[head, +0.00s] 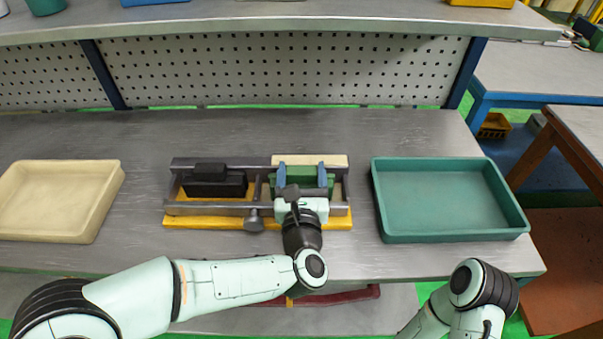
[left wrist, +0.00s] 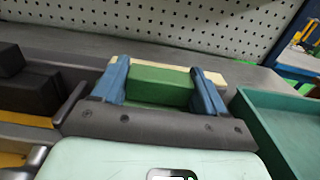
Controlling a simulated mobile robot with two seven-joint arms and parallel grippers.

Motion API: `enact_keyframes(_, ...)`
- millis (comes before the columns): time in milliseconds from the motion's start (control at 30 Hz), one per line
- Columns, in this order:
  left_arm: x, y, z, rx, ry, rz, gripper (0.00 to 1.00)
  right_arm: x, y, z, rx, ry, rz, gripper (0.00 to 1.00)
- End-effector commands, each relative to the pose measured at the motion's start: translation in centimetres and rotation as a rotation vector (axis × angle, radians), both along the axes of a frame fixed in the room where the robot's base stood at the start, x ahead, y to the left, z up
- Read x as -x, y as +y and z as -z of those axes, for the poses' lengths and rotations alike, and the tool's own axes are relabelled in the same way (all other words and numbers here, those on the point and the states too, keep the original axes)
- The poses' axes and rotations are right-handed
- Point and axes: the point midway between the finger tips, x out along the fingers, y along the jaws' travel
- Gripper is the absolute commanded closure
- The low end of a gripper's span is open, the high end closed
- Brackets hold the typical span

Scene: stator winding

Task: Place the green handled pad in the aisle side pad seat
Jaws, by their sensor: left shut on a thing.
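The green handled pad (head: 316,182) sits at the right part of the metal fixture (head: 226,208). It also shows in the left wrist view (left wrist: 160,85), between two blue fingers. My left gripper (head: 305,176) is shut on the pad, one finger on each side of its handle. The pad is within the right-hand bay between the fixture's rails. The gripper hides its near side, so I cannot tell whether it rests fully down. A black handled pad (head: 214,185) lies in the left bay of the fixture. My right gripper is out of view; only part of that arm shows.
A cream tray (head: 108,200) stands left of the fixture and a green tray (head: 455,239) stands to its right. A cream block (head: 318,160) lies at the fixture's back right. A pegboard (head: 280,70) stands behind the bench. Bare bench lies between fixture and trays.

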Motion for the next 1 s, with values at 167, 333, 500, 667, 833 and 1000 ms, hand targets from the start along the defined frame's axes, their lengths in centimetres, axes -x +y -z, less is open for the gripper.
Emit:
enact_keyframes(167,0.0,0.02,-0.27,0.001,-0.005,-0.001,0.76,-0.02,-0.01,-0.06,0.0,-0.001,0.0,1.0)
enact_keyframes(333,-0.01,0.01,-0.11,0.001,-0.005,-0.001,0.76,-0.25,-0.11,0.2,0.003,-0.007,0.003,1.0)
enact_keyframes(500,-0.01,0.02,0.15,0.0,-0.001,-0.001,0.21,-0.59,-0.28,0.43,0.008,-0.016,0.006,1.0)
enact_keyframes(667,0.0,0.02,0.09,0.0,-0.001,-0.001,0.02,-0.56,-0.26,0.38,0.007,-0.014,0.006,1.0)
enact_keyframes(833,-0.01,0.03,0.09,0.0,-0.001,-0.001,0.02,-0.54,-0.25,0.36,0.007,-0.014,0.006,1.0)
enact_keyframes(1000,0.34,-0.01,-0.29,0.0,-0.002,0.0,0.02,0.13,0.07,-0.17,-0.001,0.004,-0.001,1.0)
